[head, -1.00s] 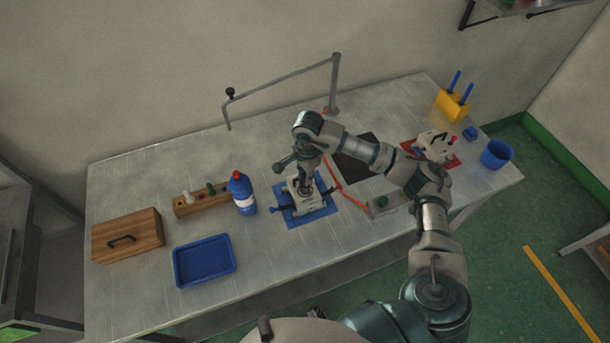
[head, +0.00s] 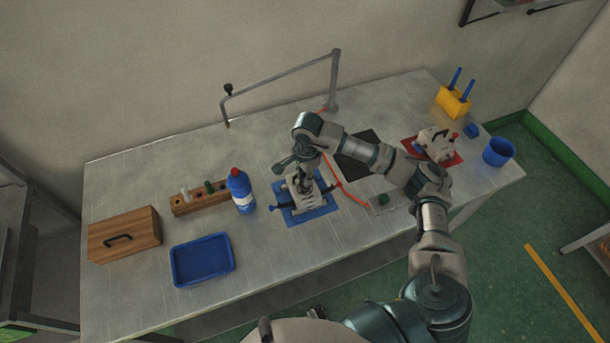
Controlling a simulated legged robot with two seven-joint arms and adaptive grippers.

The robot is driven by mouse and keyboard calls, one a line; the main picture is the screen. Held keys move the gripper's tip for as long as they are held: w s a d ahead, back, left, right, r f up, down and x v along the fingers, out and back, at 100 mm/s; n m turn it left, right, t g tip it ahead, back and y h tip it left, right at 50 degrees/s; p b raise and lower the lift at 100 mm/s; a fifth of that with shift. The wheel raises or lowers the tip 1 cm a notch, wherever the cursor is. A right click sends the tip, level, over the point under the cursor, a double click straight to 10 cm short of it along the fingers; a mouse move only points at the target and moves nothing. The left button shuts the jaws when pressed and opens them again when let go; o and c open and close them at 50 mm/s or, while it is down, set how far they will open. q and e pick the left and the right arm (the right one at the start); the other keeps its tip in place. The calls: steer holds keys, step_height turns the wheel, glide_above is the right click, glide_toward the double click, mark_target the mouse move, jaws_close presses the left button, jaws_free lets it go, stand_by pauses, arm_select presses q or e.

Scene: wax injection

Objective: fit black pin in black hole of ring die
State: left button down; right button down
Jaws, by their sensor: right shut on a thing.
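A pale metal die (head: 308,207) sits on a blue mat (head: 322,212) in the middle of the table. My right gripper (head: 304,186) points down right over this die, with its fingers at or just above the die's top. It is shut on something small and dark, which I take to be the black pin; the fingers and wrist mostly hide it. The black hole is hidden beneath the gripper, so I cannot tell whether the pin is in it. A second pale die (head: 436,142) stands on a red mat (head: 456,158) at the right. My left gripper is not in view.
A wooden rack (head: 222,199) holds a white and a green pin, beside a blue bottle (head: 241,192). A blue tray (head: 233,279) and wooden box (head: 125,236) are at left. A bent metal arm (head: 280,80) rises behind. A blue cup (head: 497,153) is far right.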

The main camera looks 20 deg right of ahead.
steer(key=shift+f, duration=0.15)
steer(key=c, duration=1)
jaws_free()
steer(key=shift+o, duration=0.2)
step_height(320, 180, up, 12)
steer(key=shift+d, duration=0.2)
